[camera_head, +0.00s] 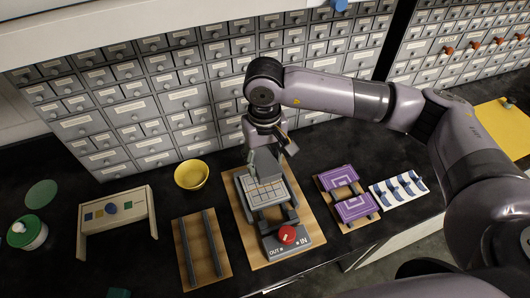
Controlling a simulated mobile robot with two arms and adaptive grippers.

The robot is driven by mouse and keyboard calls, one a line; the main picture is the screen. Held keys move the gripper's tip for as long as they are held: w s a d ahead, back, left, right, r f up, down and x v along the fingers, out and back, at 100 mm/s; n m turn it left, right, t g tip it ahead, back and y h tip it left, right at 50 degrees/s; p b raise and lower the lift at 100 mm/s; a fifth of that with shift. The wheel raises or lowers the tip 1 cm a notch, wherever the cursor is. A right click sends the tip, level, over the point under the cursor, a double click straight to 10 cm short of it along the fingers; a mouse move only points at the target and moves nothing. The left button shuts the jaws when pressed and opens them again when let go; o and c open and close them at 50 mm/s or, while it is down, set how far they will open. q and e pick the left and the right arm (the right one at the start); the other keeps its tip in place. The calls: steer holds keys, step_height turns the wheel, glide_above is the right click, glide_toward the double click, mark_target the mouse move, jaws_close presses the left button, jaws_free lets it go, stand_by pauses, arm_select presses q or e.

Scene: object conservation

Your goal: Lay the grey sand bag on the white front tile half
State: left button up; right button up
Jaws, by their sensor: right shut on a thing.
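My right gripper (268,148) points down over the wooden board in the middle of the counter. It is shut on a grey block-like thing, which looks like the grey sand bag (264,164). The bag hangs at the back part of a pale gridded tile (265,197) and hides some of it. I cannot tell whether the bag touches the tile. The tile's front part shows bare. My left gripper is not in view.
The tile's grey device has a red knob (287,235) and IN and OUT marks. A board with two dark rails (201,252) and a yellow bowl (192,175) lie left. Purple patterned pieces (356,207) and a white rack (398,188) lie right. Drawer cabinets stand behind.

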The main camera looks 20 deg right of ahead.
steer(key=shift+f, duration=0.65)
steer(key=shift+a+f, duration=0.1)
steer(key=shift+f, duration=0.65)
step_height(320, 180, down, 2)
steer(key=b, duration=0.3)
steer(key=shift+f, duration=0.15)
steer(key=shift+f+b, duration=1.2)
steer(key=shift+b, duration=0.3)
steer(key=shift+f+b, duration=0.55)
steer(key=shift+b, duration=0.2)
steer(key=o, duration=1.5)
step_height(320, 180, up, 12)
